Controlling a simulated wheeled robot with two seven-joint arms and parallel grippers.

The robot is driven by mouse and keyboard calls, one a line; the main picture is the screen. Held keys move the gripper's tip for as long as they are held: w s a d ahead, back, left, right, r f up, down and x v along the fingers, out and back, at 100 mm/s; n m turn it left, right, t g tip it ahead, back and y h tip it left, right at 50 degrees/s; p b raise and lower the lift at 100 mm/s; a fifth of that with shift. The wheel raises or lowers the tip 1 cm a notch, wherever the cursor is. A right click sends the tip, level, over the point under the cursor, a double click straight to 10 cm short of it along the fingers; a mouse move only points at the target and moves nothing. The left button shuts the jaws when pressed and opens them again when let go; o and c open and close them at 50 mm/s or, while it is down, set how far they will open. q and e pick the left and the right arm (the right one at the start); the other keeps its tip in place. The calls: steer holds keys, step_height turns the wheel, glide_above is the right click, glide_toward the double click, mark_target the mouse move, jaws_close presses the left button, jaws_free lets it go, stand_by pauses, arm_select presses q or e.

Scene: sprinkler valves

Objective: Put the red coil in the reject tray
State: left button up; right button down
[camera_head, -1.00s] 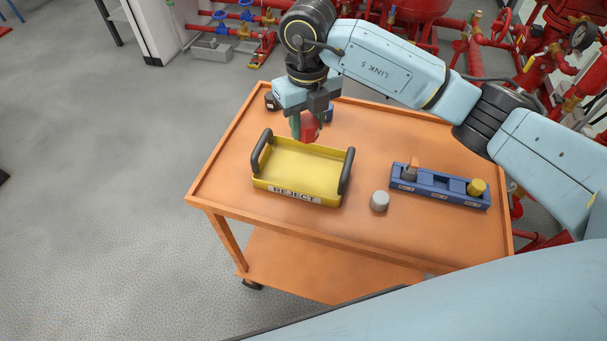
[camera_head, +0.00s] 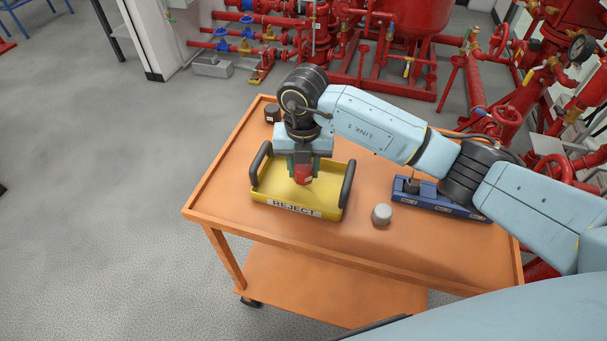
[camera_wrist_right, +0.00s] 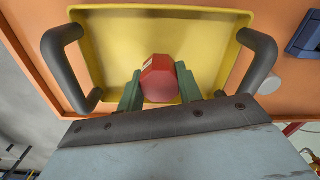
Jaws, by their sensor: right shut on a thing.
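The red coil (camera_head: 303,174) is held between the green fingertips of my right gripper (camera_head: 303,172). It also shows in the right wrist view (camera_wrist_right: 159,79), with a green finger on each side. The yellow reject tray (camera_head: 270,194) has two dark handles and a REJECT label on its front. The coil is over the inside of the tray; I cannot tell whether it touches the floor of the tray. The tray also fills much of the right wrist view (camera_wrist_right: 110,50). My left gripper is not in view.
The tray stands on an orange cart (camera_head: 230,205). A grey cylinder (camera_head: 381,214) stands right of the tray. A blue rack (camera_head: 440,204) is farther right, partly hidden by my arm. A dark small object (camera_head: 272,113) sits at the back left. Red pipework (camera_head: 390,60) stands behind.

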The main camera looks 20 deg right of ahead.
step_height(320, 180, down, 3)
steer(key=shift+r, duration=0.2)
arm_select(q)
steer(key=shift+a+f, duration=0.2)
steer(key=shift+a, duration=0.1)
arm_select(e)
steer(key=shift+f, duration=0.1)
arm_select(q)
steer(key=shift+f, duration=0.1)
arm_select(e)
steer(key=c, duration=0.9)
jaws_free()
steer(key=shift+c, duration=0.2)
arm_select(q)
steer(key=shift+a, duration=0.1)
